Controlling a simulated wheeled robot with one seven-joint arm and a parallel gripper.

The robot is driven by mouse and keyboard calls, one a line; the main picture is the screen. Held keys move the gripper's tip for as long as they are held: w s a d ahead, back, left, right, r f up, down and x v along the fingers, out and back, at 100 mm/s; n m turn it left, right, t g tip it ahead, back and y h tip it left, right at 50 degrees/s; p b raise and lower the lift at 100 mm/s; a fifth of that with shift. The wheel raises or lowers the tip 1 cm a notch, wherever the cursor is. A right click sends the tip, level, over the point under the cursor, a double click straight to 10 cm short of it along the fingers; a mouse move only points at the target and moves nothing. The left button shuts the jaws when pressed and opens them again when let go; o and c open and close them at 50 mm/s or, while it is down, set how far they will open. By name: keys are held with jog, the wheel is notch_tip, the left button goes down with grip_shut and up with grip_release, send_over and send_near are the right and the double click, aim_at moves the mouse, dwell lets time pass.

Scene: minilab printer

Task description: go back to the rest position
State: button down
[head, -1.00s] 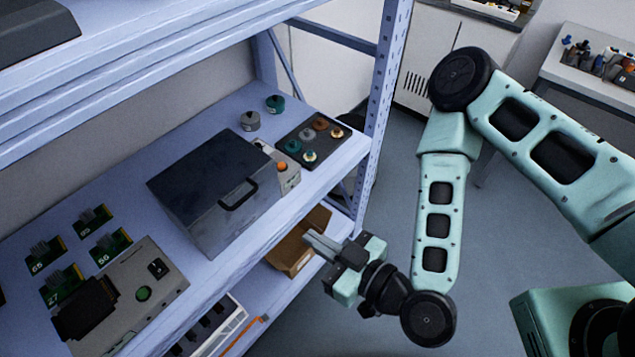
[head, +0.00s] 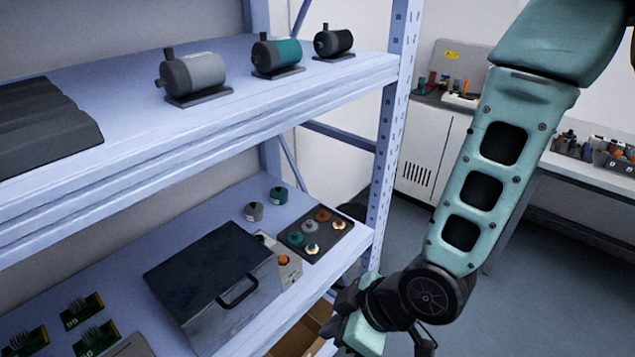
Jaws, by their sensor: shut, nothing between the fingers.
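My gripper (head: 340,318) shows at the bottom of the head view, in front of the lower shelf's front edge and to the right of the dark metal box (head: 205,270). Its fingers are shut and I see nothing held in them.
The shelf rack's upright (head: 393,130) stands close to the left of my arm. Several motors, one a grey motor (head: 195,75), stand on the upper shelf. A tray of round parts (head: 316,235) lies below. A cardboard box (head: 302,335) is under it. Floor to the right is clear.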

jog(key=s+d+r+m+g+h, duration=0.1)
jog(key=s+d+r+m+h, duration=0.2)
jog(key=d+r, duration=0.2)
jog(key=s+d+r+m+g+h, duration=0.1)
jog(key=s+d+r+m+h, duration=0.2)
jog(key=d+r, duration=0.3)
notch_tip(320, 180, up, 4)
jog(key=shift+s+d, duration=0.3)
jog(key=shift+s, duration=0.35)
